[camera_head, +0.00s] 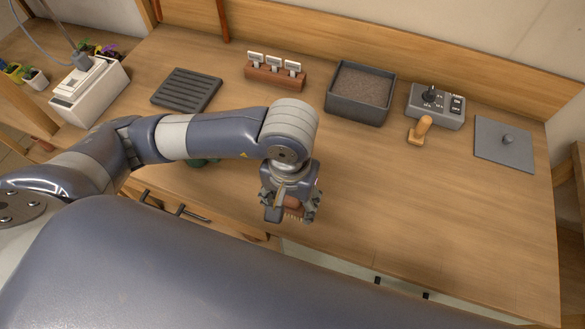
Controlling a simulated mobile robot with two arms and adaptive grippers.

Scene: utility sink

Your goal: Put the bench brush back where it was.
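The bench brush (294,213) shows as a small brown piece with pale bristles, low over the front part of the wooden bench. My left gripper (290,207) points down around it, with one finger on each side, and appears shut on it. The gripper and wrist hide most of the brush. I cannot tell whether the bristles touch the bench top. My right gripper is not in view.
At the back stand a slatted dark tray (187,90), a wooden label holder (274,77), a grey soil-filled bin (358,112), a control box (436,106), a wooden-handled stamp (420,131) and a knobbed grey plate (504,145). A white device (90,93) stands left. The front right is clear.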

